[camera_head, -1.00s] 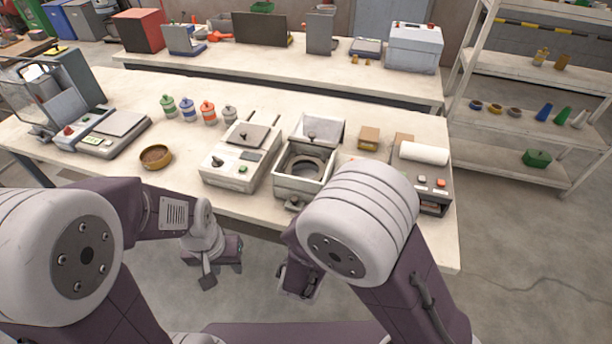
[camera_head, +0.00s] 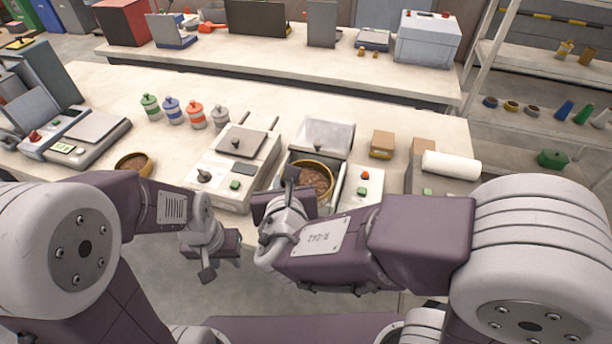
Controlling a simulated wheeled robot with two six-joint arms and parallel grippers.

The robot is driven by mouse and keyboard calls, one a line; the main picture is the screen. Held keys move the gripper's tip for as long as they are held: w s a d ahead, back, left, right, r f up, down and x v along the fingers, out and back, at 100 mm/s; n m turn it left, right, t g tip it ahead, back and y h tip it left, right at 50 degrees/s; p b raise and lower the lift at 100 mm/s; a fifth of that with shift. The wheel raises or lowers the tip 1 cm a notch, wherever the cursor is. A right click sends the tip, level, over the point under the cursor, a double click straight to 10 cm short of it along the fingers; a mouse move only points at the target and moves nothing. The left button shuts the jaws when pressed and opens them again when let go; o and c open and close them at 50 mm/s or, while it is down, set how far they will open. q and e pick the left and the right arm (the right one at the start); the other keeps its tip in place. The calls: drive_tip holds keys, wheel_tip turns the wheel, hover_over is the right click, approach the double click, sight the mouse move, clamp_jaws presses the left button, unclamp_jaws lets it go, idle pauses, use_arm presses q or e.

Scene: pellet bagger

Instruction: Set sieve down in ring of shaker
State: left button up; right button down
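The sieve (camera_head: 314,181), a round yellow-brown ring with brown pellets inside, is at the open square well of the shaker (camera_head: 329,135), whose grey lid stands raised behind. The sieve looks level and covers the shaker's ring, so I cannot tell if it rests on it or is just above. My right gripper (camera_head: 290,182) is at the sieve's near left rim and seems shut on it; its fingertips are partly hidden. My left gripper (camera_head: 199,264) is empty in front of the table, its fingers apart.
A similar brown bowl (camera_head: 134,164) sits at the table's left front. A press-like device (camera_head: 238,160) is left of the shaker. Several coloured jars (camera_head: 196,115) stand behind it. A small box (camera_head: 382,144) and a white roll (camera_head: 451,164) are to the right.

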drive_tip(key=w+f, duration=0.1)
drive_tip(key=w+d+f+b, duration=0.1)
drive_tip(key=w, duration=0.1)
drive_tip(key=shift+w+f, duration=0.15)
drive_tip(key=shift+f, duration=0.25)
drive_tip(key=x, duration=0.2)
drive_tip(key=b+x, duration=0.1)
drive_tip(key=x, duration=0.2)
drive_tip(key=d+x, duration=0.1)
drive_tip(key=x, duration=0.2)
drive_tip(key=shift+w+f, duration=0.2)
drive_tip(key=shift+w, duration=0.05)
wheel_tip(320, 180, down, 4)
drive_tip(key=shift+w+f+b, duration=0.1)
drive_tip(key=shift+w+b, duration=0.05)
drive_tip(key=shift+b, duration=0.55)
